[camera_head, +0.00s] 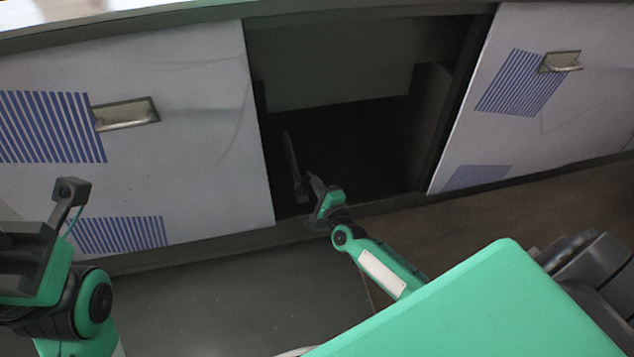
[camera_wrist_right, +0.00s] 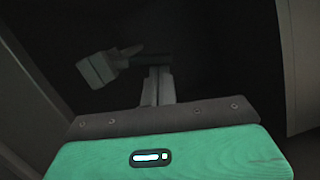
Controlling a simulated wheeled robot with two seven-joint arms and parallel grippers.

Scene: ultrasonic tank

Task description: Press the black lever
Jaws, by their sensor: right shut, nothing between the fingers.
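In the head view a thin dark upright piece (camera_head: 291,160), which looks like the black lever, stands inside the open dark cupboard. My right gripper (camera_head: 316,184) reaches into the opening just right of its lower end; I cannot tell whether they touch. In the right wrist view the right gripper (camera_wrist_right: 156,85) is shut and empty. A pale block (camera_wrist_right: 97,70) with a short arm pointing right sits left of its tips, seemingly part of the lever. The dark interior hides its details. My left gripper is only partly in view at the left edge, with its fingertips not visible.
White cupboard panels with blue stripes stand left (camera_head: 190,150) and right (camera_head: 540,90) of the opening, each with a metal handle. The opening's side edges and bottom sill (camera_head: 385,203) are close around my right arm. The counter (camera_head: 130,10) runs above.

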